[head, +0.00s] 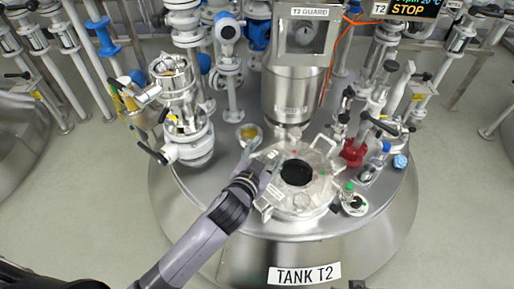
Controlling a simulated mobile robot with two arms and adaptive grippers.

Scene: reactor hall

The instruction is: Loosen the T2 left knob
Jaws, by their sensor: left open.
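Tank T2 (345,255) is a large steel vessel with a "TANK T2" label on its front. On its top is a round hatch (308,202) with a dark round centre and clamp-like fittings around its rim. My left gripper (262,157) is open at the left side of this hatch, its fingers pointing away from me. The gripper and wrist cover part of the hatch's left edge. I cannot clearly make out the left knob there, nor whether the fingers touch it. My right gripper is not in view.
A steel cylinder under a "T2 GUARD" box (302,38) stands behind the hatch. A valve assembly (183,115) stands at left. A red fitting (354,152) and blue-capped bottle (382,150) stand at right. A small dish (249,133) lies behind the gripper. A display reads STOP.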

